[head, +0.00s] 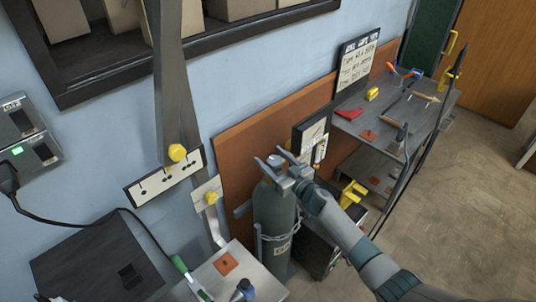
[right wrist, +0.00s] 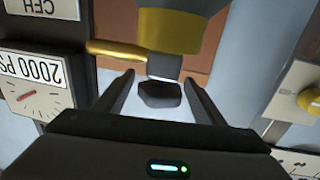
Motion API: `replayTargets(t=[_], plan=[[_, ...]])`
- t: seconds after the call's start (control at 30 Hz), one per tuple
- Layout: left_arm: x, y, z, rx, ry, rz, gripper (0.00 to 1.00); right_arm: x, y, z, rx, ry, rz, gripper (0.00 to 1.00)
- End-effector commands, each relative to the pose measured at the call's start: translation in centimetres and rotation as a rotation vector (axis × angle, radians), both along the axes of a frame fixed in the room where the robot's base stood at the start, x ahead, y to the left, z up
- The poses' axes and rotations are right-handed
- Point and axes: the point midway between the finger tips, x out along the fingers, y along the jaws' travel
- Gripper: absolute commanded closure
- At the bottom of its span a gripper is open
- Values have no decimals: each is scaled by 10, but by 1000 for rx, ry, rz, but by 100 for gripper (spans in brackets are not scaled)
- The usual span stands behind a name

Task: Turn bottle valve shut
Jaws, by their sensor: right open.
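The grey gas bottle (head: 275,220) stands upright against the brown panel, with a chain around it. My right gripper (head: 271,161) is at its top, reaching in from the right, and partly hides the valve. In the right wrist view, the bottle's valve knob (right wrist: 160,95), small and dark, sits between the two spread fingers of my right gripper (right wrist: 158,78). Clear gaps show on both sides of the knob. The bottle's yellow-and-dark neck (right wrist: 168,30) and a brass outlet (right wrist: 115,48) show beyond it. My left gripper is not in view.
A pressure gauge (right wrist: 38,85) is close at the left in the right wrist view. A grey shelf (head: 385,118) with tools stands to the right of the bottle. A small table (head: 222,280) is in front of it at left. Open floor (head: 460,210) lies at right.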

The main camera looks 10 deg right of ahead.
Motion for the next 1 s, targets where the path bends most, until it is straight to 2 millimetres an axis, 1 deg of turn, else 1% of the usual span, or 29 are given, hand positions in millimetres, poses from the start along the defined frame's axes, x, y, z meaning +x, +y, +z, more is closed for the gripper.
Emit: replayTargets(t=[0.03, 0.2, 0.57, 0.6, 0.77, 1.0], plan=[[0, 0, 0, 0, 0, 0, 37, 6, 3, 0, 0, -1, -1, 36], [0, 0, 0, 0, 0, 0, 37, 16, 7, 0, 0, -1, 0, 36], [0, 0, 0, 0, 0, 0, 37, 18, 9, 0, 0, 0, 0, 36], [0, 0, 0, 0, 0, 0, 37, 18, 9, 0, 0, 0, 0, 39], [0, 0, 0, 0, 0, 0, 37, 18, 9, 0, 0, 0, 0, 77], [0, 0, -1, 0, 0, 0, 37, 18, 10, 0, 4, -4, -24, 78]])
